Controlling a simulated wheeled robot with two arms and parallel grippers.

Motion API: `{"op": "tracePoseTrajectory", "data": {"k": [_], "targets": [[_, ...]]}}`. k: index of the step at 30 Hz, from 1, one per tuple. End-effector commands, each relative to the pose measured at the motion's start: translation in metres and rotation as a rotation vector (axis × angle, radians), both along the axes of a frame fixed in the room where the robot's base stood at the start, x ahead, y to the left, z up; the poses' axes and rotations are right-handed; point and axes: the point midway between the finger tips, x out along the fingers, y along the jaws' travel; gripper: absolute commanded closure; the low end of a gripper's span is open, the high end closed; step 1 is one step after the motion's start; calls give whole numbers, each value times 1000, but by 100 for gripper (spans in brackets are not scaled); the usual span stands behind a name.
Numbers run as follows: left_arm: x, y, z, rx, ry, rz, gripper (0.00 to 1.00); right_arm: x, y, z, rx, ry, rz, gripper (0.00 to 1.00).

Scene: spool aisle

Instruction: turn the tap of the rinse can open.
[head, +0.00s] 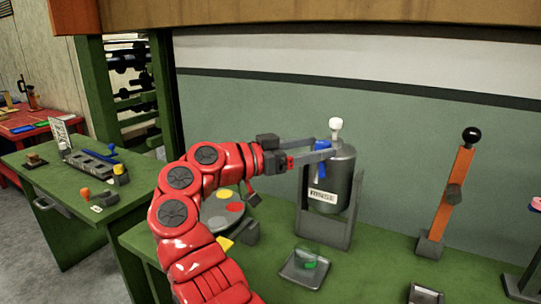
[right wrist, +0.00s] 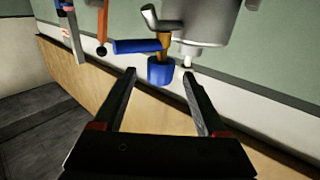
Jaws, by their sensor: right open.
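The rinse can (head: 335,190) is a grey cylinder with a "RINSE" label and a white knob on top, held in a grey stand. Its blue tap (head: 320,172) is on the side facing my arm. In the right wrist view the tap shows a blue lever (right wrist: 137,46) pointing left, a brass stem (right wrist: 165,42) and a blue round end (right wrist: 161,71). My right gripper (head: 322,147) is open, its fingers reaching to the tap. In the wrist view its fingertips (right wrist: 159,72) lie either side of the blue round end; contact cannot be told. My left gripper is out of view.
A small metal tray (head: 300,281) with a green item stands below the can. An orange lever (head: 455,190) with a black knob stands to the right. A round disc with coloured pads (head: 233,207) sits behind my arm. A green side table (head: 70,185) holds tools.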

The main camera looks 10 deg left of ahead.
Motion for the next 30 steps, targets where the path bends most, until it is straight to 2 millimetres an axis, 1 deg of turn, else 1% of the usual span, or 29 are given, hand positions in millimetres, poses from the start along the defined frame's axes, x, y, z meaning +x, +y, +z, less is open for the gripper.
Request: {"op": "tracePoseTrajectory", "data": {"k": [1,6,9,13,14,15,18,21,30], "targets": [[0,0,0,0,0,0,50,-8,12,2,-3,0,4,26],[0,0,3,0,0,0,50,-33,47,3,-4,0,4,26],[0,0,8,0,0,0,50,-43,60,4,-3,1,1,26],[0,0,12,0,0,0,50,-54,74,4,-3,0,1,26],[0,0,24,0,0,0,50,-56,78,9,-2,1,3,26],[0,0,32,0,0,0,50,-59,83,9,-3,2,3,26],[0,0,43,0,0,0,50,-63,90,6,-3,3,2,26],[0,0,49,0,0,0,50,-67,94,4,-3,2,1,26],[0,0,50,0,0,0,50,-70,96,-1,0,0,-1,26]]}}
